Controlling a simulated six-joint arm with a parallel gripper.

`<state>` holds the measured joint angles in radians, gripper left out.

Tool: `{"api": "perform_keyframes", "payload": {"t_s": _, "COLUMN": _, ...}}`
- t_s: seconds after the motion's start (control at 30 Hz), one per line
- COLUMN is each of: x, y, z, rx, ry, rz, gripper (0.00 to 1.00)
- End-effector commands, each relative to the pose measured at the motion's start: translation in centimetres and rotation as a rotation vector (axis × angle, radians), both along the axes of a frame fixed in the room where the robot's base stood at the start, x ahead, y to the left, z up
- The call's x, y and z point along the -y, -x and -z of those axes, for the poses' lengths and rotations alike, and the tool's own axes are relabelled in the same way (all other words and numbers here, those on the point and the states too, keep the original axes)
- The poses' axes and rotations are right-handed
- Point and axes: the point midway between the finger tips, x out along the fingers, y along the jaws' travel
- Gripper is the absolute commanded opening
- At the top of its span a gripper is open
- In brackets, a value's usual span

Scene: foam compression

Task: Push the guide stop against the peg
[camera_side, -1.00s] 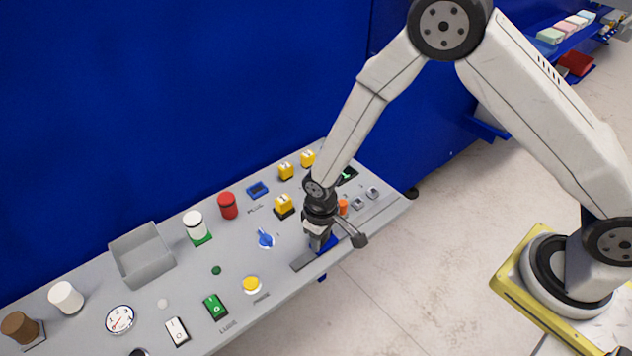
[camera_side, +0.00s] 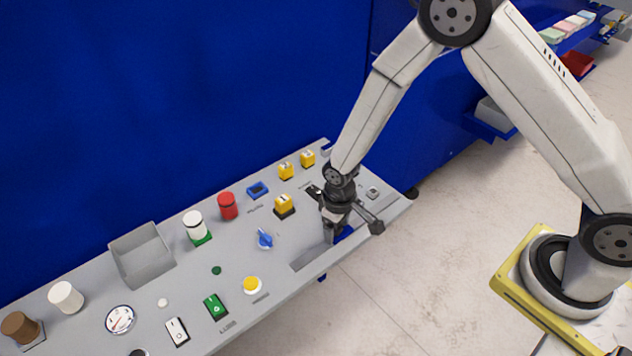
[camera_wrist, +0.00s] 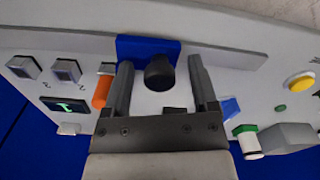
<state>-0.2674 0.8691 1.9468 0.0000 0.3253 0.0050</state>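The guide stop is a blue block (camera_wrist: 135,47) with a black knob (camera_wrist: 160,73), at the slot in the panel. In the side view a blue part of it (camera_side: 345,234) shows below my gripper (camera_side: 336,228). In the wrist view my gripper (camera_wrist: 160,63) has its fingers apart, one each side of the knob, with gaps visible. The orange peg (camera_wrist: 102,91) stands just left of the left finger, close to the block's left end. Whether block and peg touch I cannot tell. The peg is hidden in the side view.
The slot (camera_side: 308,259) is bare left of the block. Grey square buttons (camera_wrist: 66,70) lie beyond the peg. The floor is clear at the panel's front edge.

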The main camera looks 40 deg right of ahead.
Motion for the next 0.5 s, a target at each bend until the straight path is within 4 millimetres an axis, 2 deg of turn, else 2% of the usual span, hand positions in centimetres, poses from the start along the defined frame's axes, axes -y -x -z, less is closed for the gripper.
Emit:
{"api": "perform_keyframes", "payload": {"t_s": 0.27, "x": 0.0, "y": 0.0, "z": -0.5, "rx": 0.001, "ry": 0.000, "rz": 0.000, "gripper": 0.75}}
{"api": "perform_keyframes", "payload": {"t_s": 0.5, "x": 0.0, "y": 0.0, "z": -2.3, "rx": 0.002, "ry": -0.001, "rz": 0.000, "gripper": 0.75}}
